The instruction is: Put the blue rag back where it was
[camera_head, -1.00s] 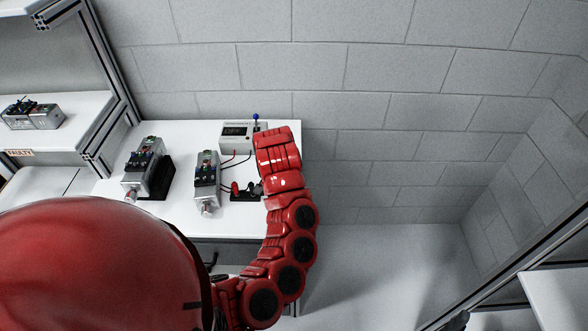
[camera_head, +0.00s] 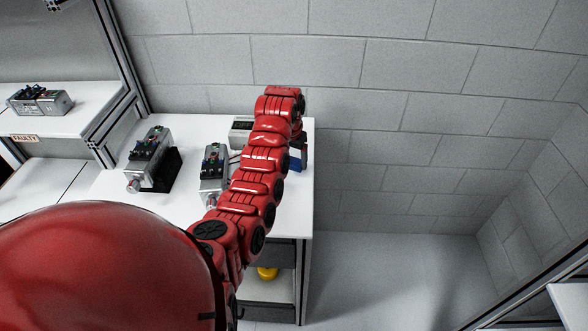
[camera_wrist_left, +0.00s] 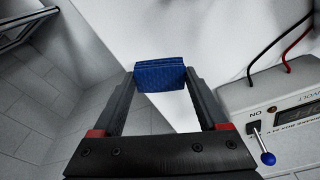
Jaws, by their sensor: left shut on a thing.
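The blue rag (camera_wrist_left: 160,76) is a small folded cloth, held between the fingertips of my left gripper (camera_wrist_left: 161,82) in the left wrist view. In the head view a small blue part of the rag (camera_head: 294,163) shows beside my red left arm, above or at the right end of the white table (camera_head: 228,130). My left gripper (camera_head: 299,151) is partly hidden by its own arm there. I cannot tell whether the rag touches the table. My right gripper is not in view.
A grey device with a blue-tipped switch (camera_wrist_left: 258,140) and two cables stands close to my left gripper. Servo units (camera_head: 150,155) (camera_head: 213,172) stand left on the table. A yellow object (camera_head: 267,273) lies below. Another unit sits on the "FAULTY" shelf (camera_head: 75,119).

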